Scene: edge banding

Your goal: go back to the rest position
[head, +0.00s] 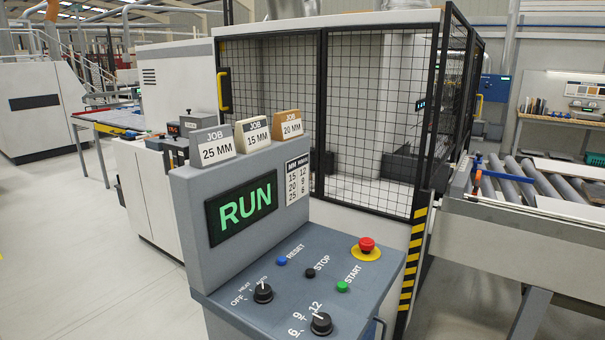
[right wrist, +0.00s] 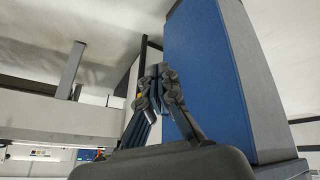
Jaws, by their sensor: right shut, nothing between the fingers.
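My right gripper (right wrist: 158,80) shows in the right wrist view with its fingers together and nothing between them. A large blue panel with grey sides (right wrist: 208,75) stands just beside and behind its fingers; I cannot tell whether they touch. Neither gripper shows in the head view, and my left gripper is in no view. In the head view the control console (head: 180,215) has a screen (head: 240,208) reading RUN in green.
The console's sloped panel holds a red emergency button (head: 367,244), a green START button (head: 342,287) and two black knobs (head: 263,293). A mesh guard (head: 370,110) encloses the machine behind. A roller conveyor (head: 520,180) is at right. Open floor (head: 60,240) lies left.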

